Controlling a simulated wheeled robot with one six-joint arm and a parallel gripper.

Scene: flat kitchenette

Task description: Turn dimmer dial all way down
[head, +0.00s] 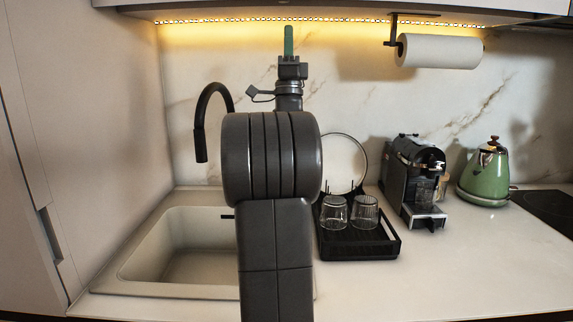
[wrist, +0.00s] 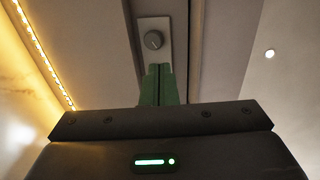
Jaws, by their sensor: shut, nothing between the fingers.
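The dimmer dial (wrist: 153,40) is a round grey knob on a pale rectangular plate (wrist: 154,22) on the underside of the wall cabinet, seen in the wrist view. My gripper (wrist: 158,70) has green fingers, shut together and empty. The fingertips are just below the dial in the wrist view; I cannot tell whether they touch the plate. In the head view my gripper (head: 288,30) points up beneath the cabinet, and the dial does not show there. The LED strip (head: 330,23) under the cabinet glows warm yellow; it also shows in the wrist view (wrist: 45,58).
A paper towel roll (head: 440,51) hangs under the cabinet to the right. Below are a sink (head: 120,270) with a black faucet (head: 201,135), a black dish rack (head: 360,248) with glasses, a coffee machine (head: 415,175) and a green kettle (head: 484,175).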

